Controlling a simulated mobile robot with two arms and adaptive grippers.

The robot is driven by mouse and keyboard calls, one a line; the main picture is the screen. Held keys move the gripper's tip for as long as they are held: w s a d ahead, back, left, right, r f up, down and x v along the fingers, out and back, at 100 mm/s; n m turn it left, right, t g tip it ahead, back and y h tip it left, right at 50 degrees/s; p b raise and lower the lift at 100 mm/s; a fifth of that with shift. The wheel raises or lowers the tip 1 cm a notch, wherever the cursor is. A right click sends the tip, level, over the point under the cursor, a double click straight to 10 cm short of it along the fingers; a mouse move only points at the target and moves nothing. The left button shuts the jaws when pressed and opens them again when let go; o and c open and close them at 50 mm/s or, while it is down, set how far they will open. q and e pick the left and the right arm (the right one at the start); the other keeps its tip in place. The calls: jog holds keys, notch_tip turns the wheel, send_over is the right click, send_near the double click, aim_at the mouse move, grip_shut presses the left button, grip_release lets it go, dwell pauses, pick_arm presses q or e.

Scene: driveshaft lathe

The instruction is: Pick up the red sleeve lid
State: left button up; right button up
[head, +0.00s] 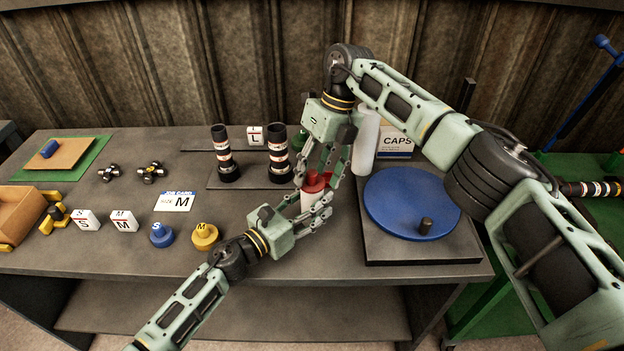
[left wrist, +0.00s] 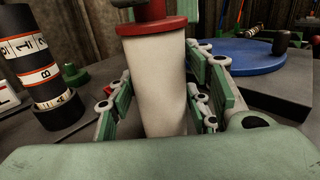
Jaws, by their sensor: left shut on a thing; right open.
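The red sleeve lid (head: 314,184) sits on top of an upright white sleeve (head: 309,201), left of the blue turntable. In the left wrist view the lid (left wrist: 151,26) caps the sleeve (left wrist: 156,85). My left gripper (head: 318,208) is the lower one and is shut on the white sleeve, below the lid. My right gripper (head: 318,176) comes down from above, open, with its fingers around the lid area. Whether its fingers touch the lid cannot be told.
A blue turntable (head: 410,205) with a dark knob lies to the right. Two dark banded cylinders (head: 278,155) stand behind left. A white cylinder (head: 367,140) and a CAPS sign (head: 397,143) stand behind. Blue (head: 161,236) and yellow (head: 205,236) knobbed caps sit front left.

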aim_at(315, 171)
pick_arm(q)
jog(key=shift+s+f, duration=0.1)
jog(key=shift+f, duration=0.2)
pick_arm(e)
jog(key=shift+f, duration=0.1)
jog(key=shift+c, duration=0.6)
jog(key=c, duration=0.7)
jog(key=shift+s+a, duration=0.1)
jog(key=shift+a, duration=0.05)
notch_tip(315, 171, up, 10)
jog(key=shift+r, duration=0.1)
jog(key=shift+c, duration=0.2)
pick_arm(q)
jog(key=o, duration=1.3)
jog(key=shift+r, duration=0.15)
jog(key=o, duration=0.7)
jog(key=shift+r, duration=0.1)
jog(key=shift+o, duration=0.2)
